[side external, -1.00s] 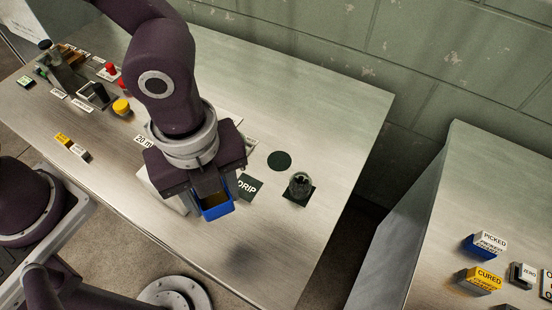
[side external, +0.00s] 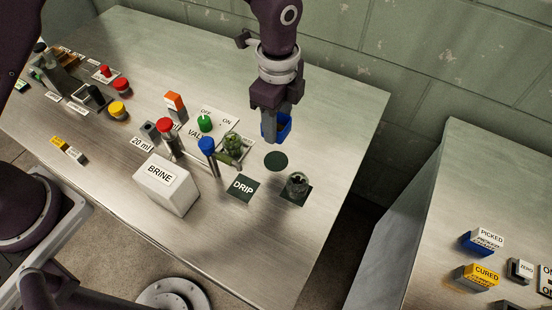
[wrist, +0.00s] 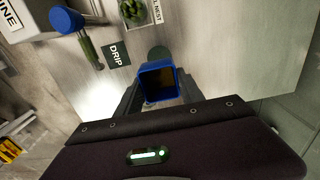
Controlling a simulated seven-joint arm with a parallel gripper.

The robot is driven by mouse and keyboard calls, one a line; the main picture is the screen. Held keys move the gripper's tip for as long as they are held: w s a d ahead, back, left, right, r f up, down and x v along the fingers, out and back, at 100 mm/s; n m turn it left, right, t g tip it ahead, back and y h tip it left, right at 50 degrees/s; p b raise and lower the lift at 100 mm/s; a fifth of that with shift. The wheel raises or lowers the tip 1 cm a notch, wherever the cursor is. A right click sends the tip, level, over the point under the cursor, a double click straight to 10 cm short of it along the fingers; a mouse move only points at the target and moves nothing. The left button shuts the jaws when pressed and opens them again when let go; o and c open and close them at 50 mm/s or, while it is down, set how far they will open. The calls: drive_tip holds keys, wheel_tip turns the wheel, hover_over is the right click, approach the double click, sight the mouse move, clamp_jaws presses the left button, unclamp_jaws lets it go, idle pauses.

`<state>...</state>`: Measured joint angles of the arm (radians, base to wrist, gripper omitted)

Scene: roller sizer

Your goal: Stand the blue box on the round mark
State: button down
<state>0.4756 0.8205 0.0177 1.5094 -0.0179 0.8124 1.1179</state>
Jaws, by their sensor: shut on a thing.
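The blue box (side external: 284,127) is an open-topped container held in my gripper (side external: 272,133), above the table's back right part. In the wrist view the blue box (wrist: 158,82) sits between the two fingers (wrist: 160,95), its open mouth showing a dark brownish inside. The round mark (side external: 276,161) is a dark green disc on the table, just below the box in the side picture. In the wrist view the round mark (wrist: 159,53) shows just beyond the box, partly hidden by it. The box appears apart from the table; its exact height is unclear.
The table right of the mark is clear.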

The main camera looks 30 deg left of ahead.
sight(277, 162)
wheel_tip(277, 162, down, 10)
drive_tip(key=shift+f, duration=0.25)
drive_tip(key=c, duration=0.7)
unclamp_jaws()
drive_tip(key=shift+f, duration=0.1)
drive_tip(key=shift+c, duration=0.2)
